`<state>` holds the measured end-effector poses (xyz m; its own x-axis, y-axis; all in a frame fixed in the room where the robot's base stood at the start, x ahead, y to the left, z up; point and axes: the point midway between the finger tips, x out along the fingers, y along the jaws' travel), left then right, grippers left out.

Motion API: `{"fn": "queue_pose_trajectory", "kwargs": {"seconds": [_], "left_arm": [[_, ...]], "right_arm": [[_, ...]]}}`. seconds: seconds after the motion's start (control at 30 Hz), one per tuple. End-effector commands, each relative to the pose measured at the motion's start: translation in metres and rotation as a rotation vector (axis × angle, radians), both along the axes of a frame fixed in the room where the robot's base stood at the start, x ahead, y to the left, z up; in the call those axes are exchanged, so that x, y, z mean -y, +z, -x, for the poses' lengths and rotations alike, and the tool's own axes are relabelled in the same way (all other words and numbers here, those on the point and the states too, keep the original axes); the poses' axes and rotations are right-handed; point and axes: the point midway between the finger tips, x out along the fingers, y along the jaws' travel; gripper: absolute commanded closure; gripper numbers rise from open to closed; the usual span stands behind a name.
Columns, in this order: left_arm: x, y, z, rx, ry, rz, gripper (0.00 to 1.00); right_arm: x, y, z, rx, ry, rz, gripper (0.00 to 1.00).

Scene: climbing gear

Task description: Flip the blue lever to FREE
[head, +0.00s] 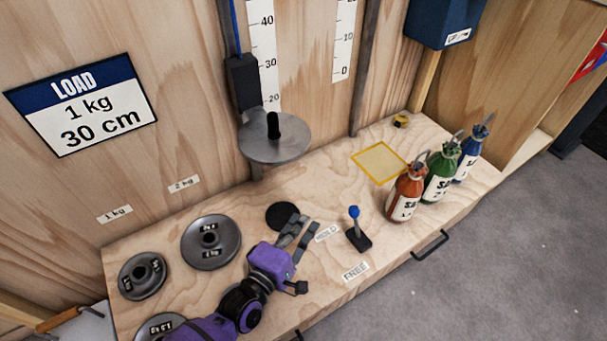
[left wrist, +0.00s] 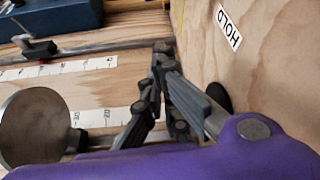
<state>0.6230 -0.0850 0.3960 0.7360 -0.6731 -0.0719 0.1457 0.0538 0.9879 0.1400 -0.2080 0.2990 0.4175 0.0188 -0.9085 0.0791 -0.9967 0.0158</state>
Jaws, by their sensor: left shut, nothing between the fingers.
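The blue lever (head: 354,212) is a short stick with a round blue knob on a black base (head: 358,241) on the wooden bench. I cannot tell exactly how far it leans. The HOLD label (head: 327,232) lies to its left and the FREE label (head: 356,272) lies in front of it. My left gripper (head: 305,232), on a purple wrist, is shut and empty, left of the lever and apart from it, close to the HOLD label. In the left wrist view the shut fingers (left wrist: 160,58) show near the HOLD label (left wrist: 229,28); the lever is not seen there. My right gripper is not in view.
Weight plates (head: 211,241) lie on the left.

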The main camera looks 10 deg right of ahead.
Motion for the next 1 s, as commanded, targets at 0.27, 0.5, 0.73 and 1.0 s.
{"fn": "queue_pose_trajectory", "kwargs": {"seconds": [0.27, 0.5, 0.73, 1.0], "left_arm": [[0.031, -0.005, -0.033, 0.001, -0.001, 0.002, 1.00], [0.066, -0.010, -0.070, 0.000, -0.001, 0.002, 1.00], [0.081, -0.002, -0.045, -0.001, -0.001, 0.003, 1.00], [0.085, -0.001, -0.037, 0.001, 0.000, -0.001, 1.00]], "right_arm": [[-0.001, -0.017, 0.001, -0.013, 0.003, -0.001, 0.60], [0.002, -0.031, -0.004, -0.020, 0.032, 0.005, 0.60], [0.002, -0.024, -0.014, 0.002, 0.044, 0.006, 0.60], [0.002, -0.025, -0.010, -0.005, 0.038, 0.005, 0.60]]}}
